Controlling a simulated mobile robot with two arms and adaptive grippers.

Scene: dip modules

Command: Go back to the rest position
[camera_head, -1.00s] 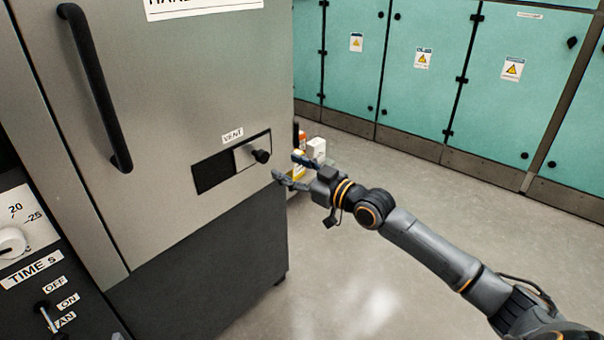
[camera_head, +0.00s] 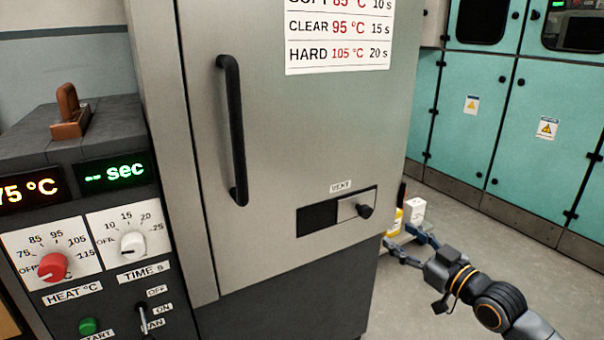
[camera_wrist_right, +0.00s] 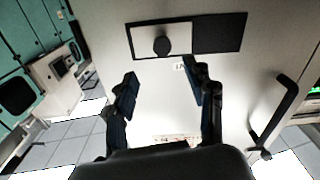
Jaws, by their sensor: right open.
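My right gripper (camera_head: 412,248) is open and empty in the head view, in front of the lower right of the grey cabinet. In the right wrist view the gripper (camera_wrist_right: 165,95) shows its two dark fingers spread apart, with nothing between them. The vent (camera_head: 318,217) is a dark slot with a sliding plate and black knob (camera_head: 365,211). The knob also shows in the right wrist view (camera_wrist_right: 162,46), beyond the fingertips and apart from them. My left gripper is not in view.
The cabinet door has a long black handle (camera_head: 233,130). A control panel with a red heat knob (camera_head: 53,266) and a white time knob (camera_head: 132,244) stands at left. White and yellow containers (camera_head: 414,213) stand behind the gripper. Teal lockers (camera_head: 470,130) line the back; grey floor lies between.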

